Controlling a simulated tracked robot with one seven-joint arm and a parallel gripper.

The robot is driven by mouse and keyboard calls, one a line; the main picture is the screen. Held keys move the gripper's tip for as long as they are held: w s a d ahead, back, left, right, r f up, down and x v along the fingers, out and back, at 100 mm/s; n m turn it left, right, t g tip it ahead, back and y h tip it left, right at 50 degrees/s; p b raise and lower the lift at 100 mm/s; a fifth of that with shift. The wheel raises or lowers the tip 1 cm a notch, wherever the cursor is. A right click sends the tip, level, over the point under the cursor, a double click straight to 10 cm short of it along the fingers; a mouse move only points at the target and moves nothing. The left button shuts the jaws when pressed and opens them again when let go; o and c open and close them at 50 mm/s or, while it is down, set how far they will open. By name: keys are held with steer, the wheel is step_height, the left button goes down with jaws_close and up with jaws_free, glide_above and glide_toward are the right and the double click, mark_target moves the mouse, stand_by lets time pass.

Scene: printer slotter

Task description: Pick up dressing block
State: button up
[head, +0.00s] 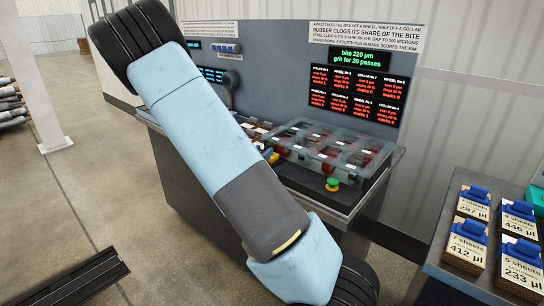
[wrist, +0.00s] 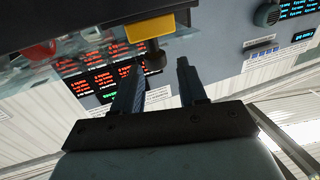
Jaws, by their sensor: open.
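No object is clearly marked as the dressing block. In the wrist view, a yellow block (wrist: 150,27) with a dark round knob (wrist: 155,56) shows at top centre; I cannot tell whether it is the dressing block. A small yellow piece (head: 268,155) shows beside my arm in the head view, perhaps the same thing. My gripper (wrist: 160,64) is open, its two dark fingers apart with nothing held between them. The knob appears close to the fingertips, but the depth is unclear. My arm hides part of the bench, and my gripper cannot be made out in the head view.
The bench has a clear cover (head: 335,148) over red and dark parts, and a green button (head: 332,184) on yellow in front. A panel with red readouts (head: 355,95) stands behind. Several labelled boxes with blue tops (head: 473,203) sit on a right table. Floor at left is mostly open.

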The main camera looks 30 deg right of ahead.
mark_target(268, 147)
steer(key=shift+x, duration=2.75)
steer(key=shift+s+d+r, duration=0.1)
steer(key=shift+s, duration=0.05)
jaws_close()
